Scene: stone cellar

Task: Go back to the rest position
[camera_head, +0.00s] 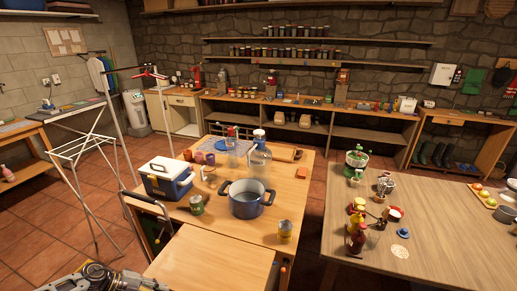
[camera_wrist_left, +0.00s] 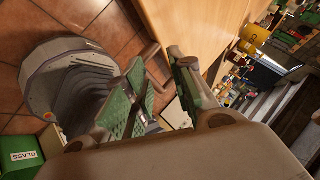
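My left gripper (camera_wrist_left: 158,75) shows in the left wrist view. Its two green-padded fingers stand apart with nothing between them, beside the edge of a wooden table (camera_wrist_left: 195,25). In the head view a part of what looks like my left arm shows at the bottom left, low in front of the table; the fingers cannot be made out there. My right gripper is in neither view.
The wooden table (camera_head: 215,270) holds a blue pot (camera_head: 247,204), a cooler box (camera_head: 168,185) and a large jar (camera_head: 259,160). Another table (camera_head: 450,235) stands at right, a drying rack (camera_head: 85,155) at left. A green box marked GLASS (camera_wrist_left: 22,157) is on the floor.

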